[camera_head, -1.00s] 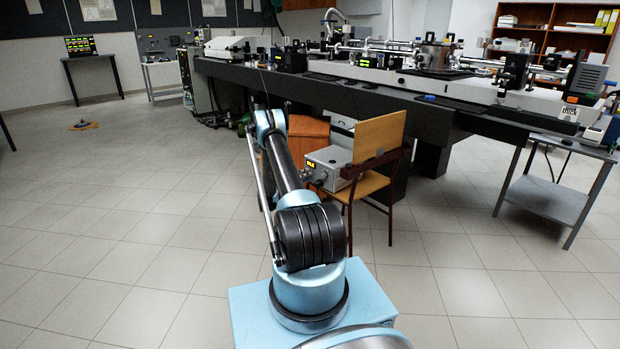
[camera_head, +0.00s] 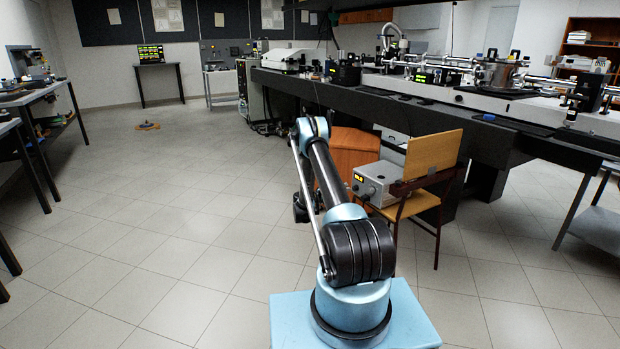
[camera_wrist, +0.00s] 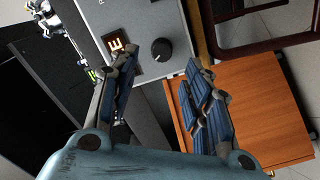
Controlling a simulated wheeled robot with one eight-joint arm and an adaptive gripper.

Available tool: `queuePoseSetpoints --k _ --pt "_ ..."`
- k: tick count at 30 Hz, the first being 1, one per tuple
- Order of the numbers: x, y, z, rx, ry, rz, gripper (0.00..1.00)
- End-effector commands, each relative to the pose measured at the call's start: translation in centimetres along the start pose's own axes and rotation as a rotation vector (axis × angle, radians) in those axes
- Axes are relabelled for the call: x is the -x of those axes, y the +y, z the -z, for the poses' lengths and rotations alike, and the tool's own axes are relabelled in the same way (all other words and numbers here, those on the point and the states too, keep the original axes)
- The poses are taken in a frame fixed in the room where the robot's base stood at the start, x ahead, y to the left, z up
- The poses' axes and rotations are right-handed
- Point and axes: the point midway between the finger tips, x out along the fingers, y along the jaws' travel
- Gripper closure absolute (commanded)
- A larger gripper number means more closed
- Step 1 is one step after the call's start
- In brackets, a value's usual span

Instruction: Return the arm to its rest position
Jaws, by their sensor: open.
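My gripper (camera_wrist: 160,72) is open and empty in the wrist view, its two dark blue padded fingers apart. Beyond them are a grey instrument box (camera_wrist: 150,25) with a lit display and a black knob, and an orange-brown wooden surface (camera_wrist: 255,105). I see no contact with either. In the head view my arm (camera_head: 335,190) rises from its light blue base, bent at a high elbow. Its far part is mostly hidden behind the upper link, so the gripper's place there is unclear.
A wooden chair (camera_head: 433,153) stands right of my arm with the grey instrument box (camera_head: 380,182) on its seat. An orange-brown cabinet (camera_head: 352,150) is close behind the arm. A long black optical bench (camera_head: 420,115) runs behind. Open tiled floor (camera_head: 180,220) lies left; side tables (camera_head: 45,95) stand far left.

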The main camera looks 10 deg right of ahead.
Motion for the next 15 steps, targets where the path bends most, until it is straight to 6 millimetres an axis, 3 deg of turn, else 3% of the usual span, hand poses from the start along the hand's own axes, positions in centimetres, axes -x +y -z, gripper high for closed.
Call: queuePoseSetpoints --k 15 --pt "0.8 10.7 5.5 0.016 -0.121 0.167 0.55"
